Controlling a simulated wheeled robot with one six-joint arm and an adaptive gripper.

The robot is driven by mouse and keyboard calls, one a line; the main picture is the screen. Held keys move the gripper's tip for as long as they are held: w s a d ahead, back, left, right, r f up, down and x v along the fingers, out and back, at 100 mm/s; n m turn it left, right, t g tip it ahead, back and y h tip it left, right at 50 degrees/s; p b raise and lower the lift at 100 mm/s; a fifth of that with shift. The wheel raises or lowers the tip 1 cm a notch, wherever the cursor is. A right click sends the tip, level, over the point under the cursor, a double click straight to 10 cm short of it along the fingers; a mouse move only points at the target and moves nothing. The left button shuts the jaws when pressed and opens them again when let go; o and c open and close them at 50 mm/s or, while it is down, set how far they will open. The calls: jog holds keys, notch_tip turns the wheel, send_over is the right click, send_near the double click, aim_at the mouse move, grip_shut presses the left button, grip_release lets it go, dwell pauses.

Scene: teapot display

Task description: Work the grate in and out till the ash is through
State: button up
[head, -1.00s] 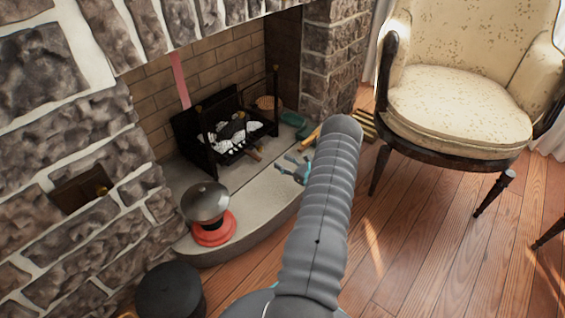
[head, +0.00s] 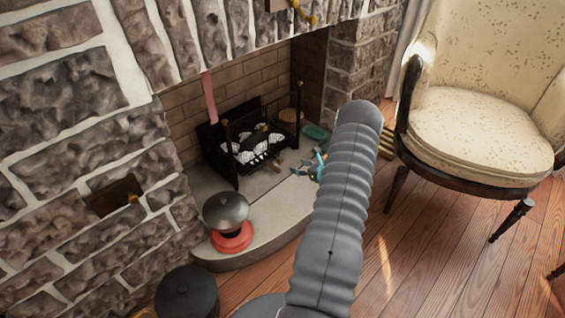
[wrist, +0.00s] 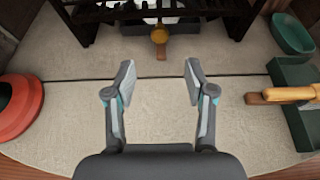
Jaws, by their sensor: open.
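The black fire basket (head: 238,172) stands in the fireplace with black and pale grey-white lumps (head: 255,146) in it. A short brown handle with a round knob (wrist: 159,35) sticks out low at its front; it also shows in the head view (head: 277,164). I cannot tell how far the grate is drawn out, and ash under the basket is hidden. My gripper (wrist: 158,82) is open and empty over the stone hearth. The handle lies ahead of it, between the fingers' lines and apart from them. In the head view my gripper (head: 312,168) is right of the handle.
On the hearth (wrist: 70,110), a red-based dark metal pot (head: 228,222) stands left. A green dish (wrist: 291,34) and a green dustpan (wrist: 295,75) with a yellow-handled brush (wrist: 290,94) lie right. A cream armchair (head: 475,125) stands farther right.

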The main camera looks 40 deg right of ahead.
aim_at(281, 162)
jog(key=x, duration=1.1)
grip_shut()
